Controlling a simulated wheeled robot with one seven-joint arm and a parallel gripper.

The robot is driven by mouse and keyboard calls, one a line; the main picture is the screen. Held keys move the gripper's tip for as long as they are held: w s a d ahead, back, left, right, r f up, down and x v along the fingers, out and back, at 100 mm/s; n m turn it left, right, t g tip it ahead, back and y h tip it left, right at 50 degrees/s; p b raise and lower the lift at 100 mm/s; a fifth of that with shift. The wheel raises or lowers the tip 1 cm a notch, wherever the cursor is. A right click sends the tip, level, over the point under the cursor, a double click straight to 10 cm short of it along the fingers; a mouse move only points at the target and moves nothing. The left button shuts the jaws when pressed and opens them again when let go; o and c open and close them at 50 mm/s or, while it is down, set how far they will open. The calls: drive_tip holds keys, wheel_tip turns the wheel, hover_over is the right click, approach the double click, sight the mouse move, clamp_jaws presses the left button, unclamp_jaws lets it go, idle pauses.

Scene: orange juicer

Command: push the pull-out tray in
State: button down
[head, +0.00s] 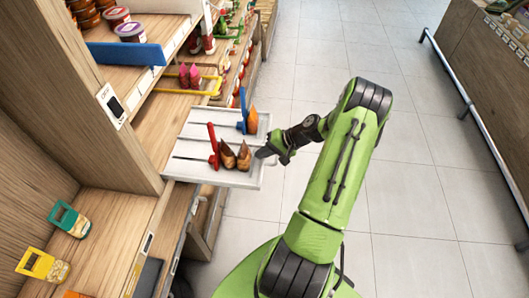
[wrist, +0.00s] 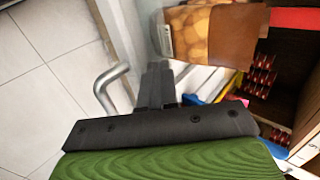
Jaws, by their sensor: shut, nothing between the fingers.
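The pull-out tray (head: 203,175) is white and sticks out from the wooden shelf unit over the aisle. Brown packages (head: 236,156) stand on it near its front, with red and blue upright dividers. My gripper (head: 264,153) is shut and empty at the tray's front right edge. In the wrist view its closed fingers (wrist: 156,88) are beside a brown package (wrist: 215,35). A bent grey metal handle (wrist: 112,80) shows just left of the fingers. I cannot tell whether the fingertips touch the tray.
Wooden shelves (head: 95,235) with green and yellow-topped jars are at the lower left. A blue bar (head: 126,53) and a yellow frame (head: 190,82) are on shelves above. The tiled aisle (head: 410,200) to the right is clear up to a metal rail (head: 462,98).

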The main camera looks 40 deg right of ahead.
drive_tip(key=b, duration=0.4)
approach(177, 152)
drive_tip(key=w+a, duration=0.1)
drive_tip(key=w, duration=0.1)
drive_tip(key=w+a+f, duration=0.1)
drive_tip(key=w+a, duration=0.1)
drive_tip(key=w+a+f, duration=0.1)
drive_tip(key=w, duration=0.1)
drive_tip(key=shift+a, duration=0.25)
idle(0.3)
